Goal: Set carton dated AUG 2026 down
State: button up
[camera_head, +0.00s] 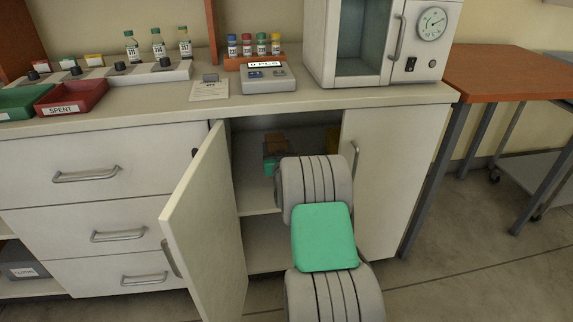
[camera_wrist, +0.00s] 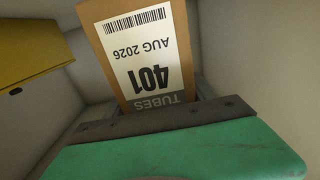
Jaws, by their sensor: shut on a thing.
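The brown carton (camera_wrist: 152,50) fills the upper middle of the wrist view. Its white label reads "AUG 2026", "401" and "TUBES", upside down in the picture. My gripper (camera_wrist: 160,108) is shut on the label's lower end of it; the green palm covers the bottom of the view. In the head view the carton (camera_head: 275,140) shows as a small brown shape inside the open cabinet (camera_head: 243,170), above its shelf (camera_head: 255,199). My gripper (camera_head: 270,162) is mostly hidden behind my forearm there. I cannot tell whether the carton touches a surface.
A yellow box (camera_wrist: 30,55) is at the left of the wrist view, apart from the carton. The left cabinet door (camera_head: 205,220) stands open beside my arm; the right door (camera_head: 385,180) is to the right. The counter (camera_head: 330,98) is above.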

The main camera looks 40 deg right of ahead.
jog(key=shift+f+b, duration=1)
jog(key=shift+f, duration=1.85)
jog(key=o, duration=1.6)
jog(key=shift+a, duration=0.1)
jog(key=shift+r+p, duration=0.35)
jog(key=shift+p, duration=0.05)
jog(key=p+v, duration=0.2)
jog(key=v, duration=1)
jog(key=shift+f, duration=0.15)
